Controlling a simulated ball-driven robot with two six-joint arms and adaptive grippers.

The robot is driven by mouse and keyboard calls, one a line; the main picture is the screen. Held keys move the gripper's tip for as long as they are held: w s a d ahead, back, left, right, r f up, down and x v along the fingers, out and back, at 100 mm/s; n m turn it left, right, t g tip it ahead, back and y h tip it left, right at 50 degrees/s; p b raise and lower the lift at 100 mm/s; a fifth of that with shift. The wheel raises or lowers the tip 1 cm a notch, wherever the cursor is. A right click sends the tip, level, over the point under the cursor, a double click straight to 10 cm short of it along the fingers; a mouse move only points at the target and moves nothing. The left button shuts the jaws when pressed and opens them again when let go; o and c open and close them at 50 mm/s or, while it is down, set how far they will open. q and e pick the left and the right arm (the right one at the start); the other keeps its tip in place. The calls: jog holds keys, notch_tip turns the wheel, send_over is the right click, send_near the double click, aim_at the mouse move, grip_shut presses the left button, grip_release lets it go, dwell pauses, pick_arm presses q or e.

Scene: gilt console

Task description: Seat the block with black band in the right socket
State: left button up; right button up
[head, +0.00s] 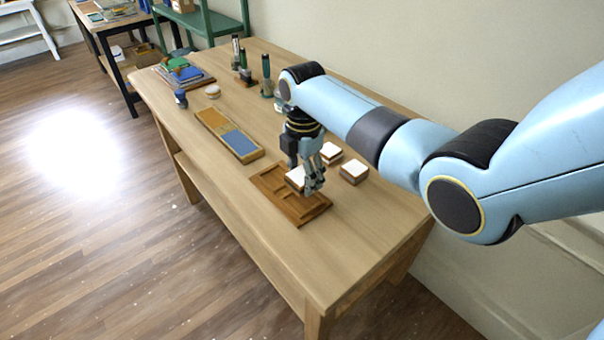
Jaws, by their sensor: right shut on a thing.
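My right gripper (312,187) is over the brown wooden socket board (306,211), shut on a white-topped block (294,175). The fingers cover part of this block, and I cannot make out its band colour. The block is at or just above the board; I cannot tell whether it touches. Two more white-topped blocks, one (330,152) behind the gripper and one (354,172) to its right, stand on the table beside the board. Their band colours are too small to tell. The bare recesses of the board show left of and below the gripper. My left gripper is out of view.
The wooden table (330,270) has free room at its front. A tray with tan and blue panels (238,143) lies left of the board.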

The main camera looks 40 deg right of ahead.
aim_at(303, 200)
notch_tip(303, 200, down, 3)
jog(key=shift+r+b, duration=0.15)
jog(key=shift+b, duration=0.95)
jog(key=shift+f+b, duration=0.65)
jog(key=shift+b, duration=0.05)
jog(key=shift+f, duration=0.6)
jog(key=o, duration=1.2)
notch_tip(303, 200, up, 12)
jog(key=shift+f, duration=0.1)
